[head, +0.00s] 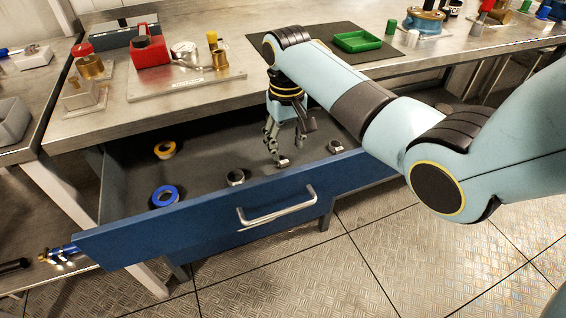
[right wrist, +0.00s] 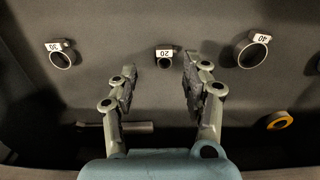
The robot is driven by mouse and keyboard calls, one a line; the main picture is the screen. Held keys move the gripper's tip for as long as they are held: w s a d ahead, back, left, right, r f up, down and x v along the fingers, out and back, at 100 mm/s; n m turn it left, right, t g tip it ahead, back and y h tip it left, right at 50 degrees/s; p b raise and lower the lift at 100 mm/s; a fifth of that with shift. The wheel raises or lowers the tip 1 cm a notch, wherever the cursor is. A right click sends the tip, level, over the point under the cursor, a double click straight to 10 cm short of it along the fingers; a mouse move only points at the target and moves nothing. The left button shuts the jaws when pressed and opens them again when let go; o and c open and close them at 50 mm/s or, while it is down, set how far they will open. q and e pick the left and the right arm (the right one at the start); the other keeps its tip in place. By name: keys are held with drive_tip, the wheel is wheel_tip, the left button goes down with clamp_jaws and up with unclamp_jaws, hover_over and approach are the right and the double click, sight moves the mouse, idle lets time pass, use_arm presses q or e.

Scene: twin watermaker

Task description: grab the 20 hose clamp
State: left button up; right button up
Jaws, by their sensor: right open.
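The 20 hose clamp (right wrist: 164,58) is a small metal ring with a white tag reading 20. It lies on the open drawer's floor, and in the head view it shows near the front wall (head: 282,163), just below my right gripper. My right gripper (head: 279,146) points down into the drawer, open and empty. In the right wrist view its fingers (right wrist: 158,82) stand apart, and the clamp appears beyond their tips, between them. I cannot tell the exact gap to it. My left gripper is not in view.
The 40 clamp (right wrist: 250,50) and 30 clamp (right wrist: 60,55) lie on either side. A yellow roll (head: 165,149) and a blue roll (head: 165,195) are in the drawer's left part. The blue drawer front (head: 200,228) and the workbench edge (head: 190,112) bound the space.

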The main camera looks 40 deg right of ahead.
sight(284, 162)
drive_tip(key=f, duration=0.4)
drive_tip(key=shift+s+a+f+b, duration=0.15)
drive_tip(key=shift+a+f+b, duration=0.1)
drive_tip(key=shift+a+b, duration=0.1)
drive_tip(key=c, duration=1)
